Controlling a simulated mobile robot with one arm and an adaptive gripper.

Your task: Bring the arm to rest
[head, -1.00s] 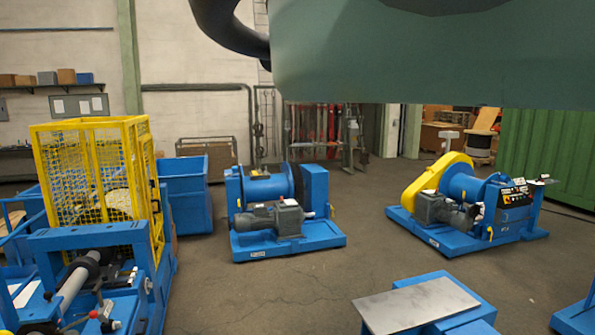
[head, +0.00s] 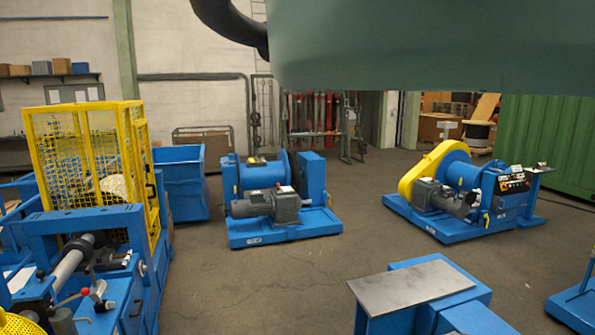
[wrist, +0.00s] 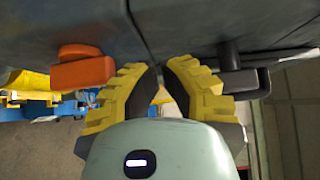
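My arm's large grey-green link (head: 430,50) crosses the top right of the head view, with a black curved hose beside it. My gripper is outside the head view. In the wrist view my gripper (wrist: 160,72) shows two yellow-and-black fingers close together, with a narrow gap of background between them. Nothing is seen held between them. Whether the tips touch is unclear. Dark grey surfaces with an orange block (wrist: 82,66) and a black handle-like part (wrist: 238,72) fill the top of the wrist view, behind the fingers.
A yellow mesh cage (head: 82,108) on a blue machine stands at left. A blue bin (head: 183,185), a motor-driven drum unit (head: 285,232) and a yellow-guarded drum unit (head: 425,222) stand beyond. A metal-topped blue bench (head: 412,287) is near at lower right. Open floor lies between them.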

